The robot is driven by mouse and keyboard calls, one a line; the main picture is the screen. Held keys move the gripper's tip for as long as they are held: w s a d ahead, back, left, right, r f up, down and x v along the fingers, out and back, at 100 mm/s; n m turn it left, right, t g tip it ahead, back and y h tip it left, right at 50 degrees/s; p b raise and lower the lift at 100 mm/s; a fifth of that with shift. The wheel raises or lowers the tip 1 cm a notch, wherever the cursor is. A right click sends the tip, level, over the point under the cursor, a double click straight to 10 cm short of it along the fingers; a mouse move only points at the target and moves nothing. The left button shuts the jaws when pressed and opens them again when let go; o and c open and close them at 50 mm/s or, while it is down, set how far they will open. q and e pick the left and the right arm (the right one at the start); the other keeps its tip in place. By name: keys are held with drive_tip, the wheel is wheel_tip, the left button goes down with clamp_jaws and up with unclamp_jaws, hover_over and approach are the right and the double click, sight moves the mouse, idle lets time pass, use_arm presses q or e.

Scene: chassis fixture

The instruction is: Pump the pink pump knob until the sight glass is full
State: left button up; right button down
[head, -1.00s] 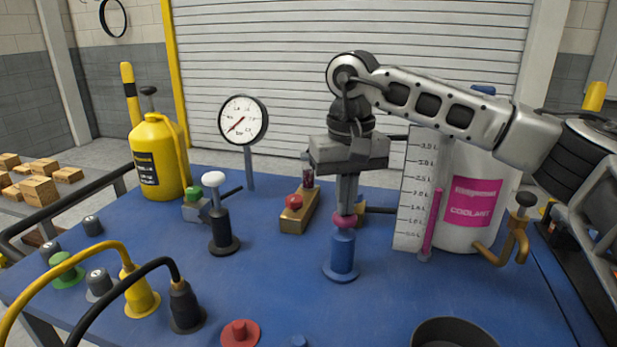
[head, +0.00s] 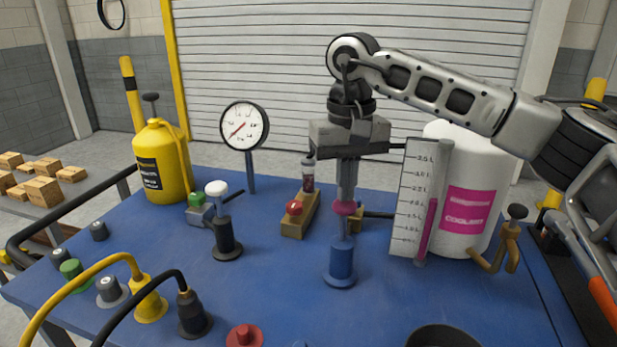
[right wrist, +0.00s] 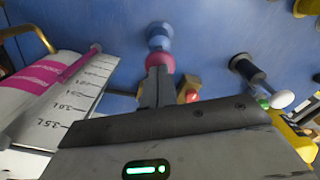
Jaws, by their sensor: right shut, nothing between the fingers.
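The pink pump knob (head: 345,208) stands raised above the blue pump body (head: 340,262), with a stretch of stem showing between them. My right gripper (head: 346,196) points straight down, shut and empty, with its fingertips at the top of the knob. In the right wrist view the knob (right wrist: 160,61) is right at the fingertips (right wrist: 158,74); I cannot tell whether they touch. My left gripper is out of view.
A white coolant tank (head: 470,165) with a scale plate (head: 411,195) stands close right of the pump. A white-topped black pump (head: 226,235) and a dial gauge (head: 244,127) are to the left. Black and yellow hoses (head: 85,275) cross the front left.

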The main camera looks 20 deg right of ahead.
sight(345, 208)
drive_tip(key=shift+f+b, duration=1)
drive_tip(key=shift+f, duration=0.8)
drive_tip(key=shift+f+b, duration=0.5)
drive_tip(key=shift+f, duration=0.4)
drive_tip(key=shift+r+p, duration=0.4)
wheel_tip(345, 208, up, 4)
drive_tip(key=p, duration=0.3)
drive_tip(key=shift+r+p, duration=0.35)
